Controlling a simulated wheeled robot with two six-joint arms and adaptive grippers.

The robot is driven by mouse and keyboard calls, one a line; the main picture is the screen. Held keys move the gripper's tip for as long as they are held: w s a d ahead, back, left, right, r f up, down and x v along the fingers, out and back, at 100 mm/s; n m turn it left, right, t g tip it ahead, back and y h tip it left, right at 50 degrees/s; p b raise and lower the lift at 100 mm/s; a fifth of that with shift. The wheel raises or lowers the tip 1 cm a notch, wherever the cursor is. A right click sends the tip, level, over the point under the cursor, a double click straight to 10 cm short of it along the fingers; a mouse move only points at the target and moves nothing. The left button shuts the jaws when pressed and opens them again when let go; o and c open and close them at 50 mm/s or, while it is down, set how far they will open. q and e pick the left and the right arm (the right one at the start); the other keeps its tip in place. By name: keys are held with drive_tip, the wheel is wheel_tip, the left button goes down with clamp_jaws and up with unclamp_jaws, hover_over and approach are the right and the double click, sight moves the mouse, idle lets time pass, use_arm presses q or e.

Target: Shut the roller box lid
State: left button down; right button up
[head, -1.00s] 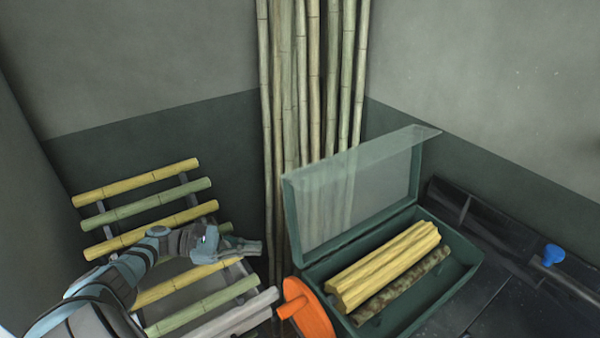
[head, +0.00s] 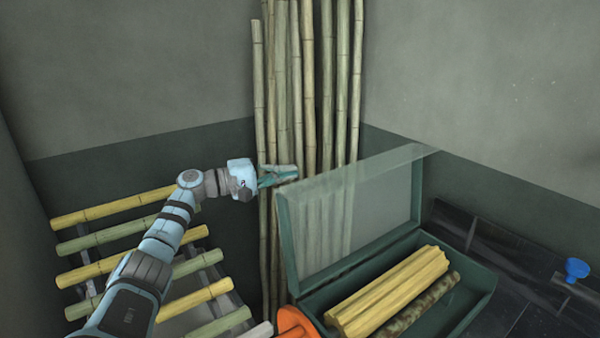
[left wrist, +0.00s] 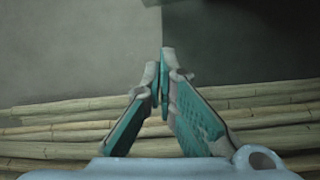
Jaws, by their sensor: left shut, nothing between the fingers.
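The roller box (head: 462,325) is a dark green box at the lower right of the head view. Its clear lid (head: 385,185), framed in green, stands open and raised at the back left side. Inside lie a yellow ribbed roller (head: 390,292) and a mottled brown-green rod (head: 420,305). My left gripper (head: 290,174) is shut and empty, up in front of the tall canes and just left of the lid's upper left corner, apart from it as far as I can tell. The left wrist view shows its fingertips (left wrist: 162,62) together. My right gripper is not in view.
Tall canes (head: 311,80) stand in the corner behind the lid. A rack of yellow and green canes (head: 130,235) lies at the left, under my left arm. An orange part (head: 297,325) sits at the box's left end. A blue knob (head: 577,269) is at the far right.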

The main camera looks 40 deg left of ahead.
use_arm(q)
drive_tip(key=d+p, duration=0.1)
drive_tip(key=d, duration=0.3)
drive_tip(key=shift+s+d+f, duration=0.1)
drive_tip(key=shift+d, duration=0.2)
